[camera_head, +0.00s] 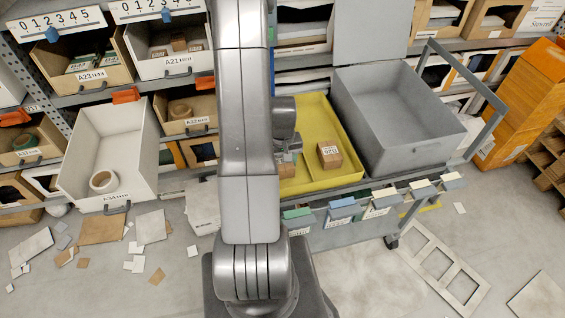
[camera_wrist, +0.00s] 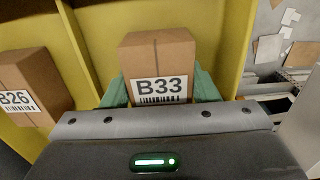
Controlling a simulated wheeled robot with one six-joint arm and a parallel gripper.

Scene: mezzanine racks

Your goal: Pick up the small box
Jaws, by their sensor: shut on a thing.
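A small brown cardboard box labelled B33 (camera_wrist: 157,55) sits between the green fingers of my gripper (camera_wrist: 165,88) in the wrist view. The gripper is shut on it, with a finger on each side. In the head view this box (camera_head: 286,171) shows only partly beside my arm, low over or on the yellow tray (camera_head: 318,110); I cannot tell whether it touches the tray. A second small brown box (camera_head: 329,154) stands apart in the tray; the wrist view shows a box labelled B26 (camera_wrist: 32,85) at the left.
A grey open bin (camera_head: 398,120) stands on the cart right of the tray. Shelf racks with bins, including a white bin (camera_head: 108,150) holding a tape roll (camera_head: 103,181), are at the left. Cardboard scraps (camera_head: 103,229) litter the floor. Orange boxes (camera_head: 520,100) stand at the right.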

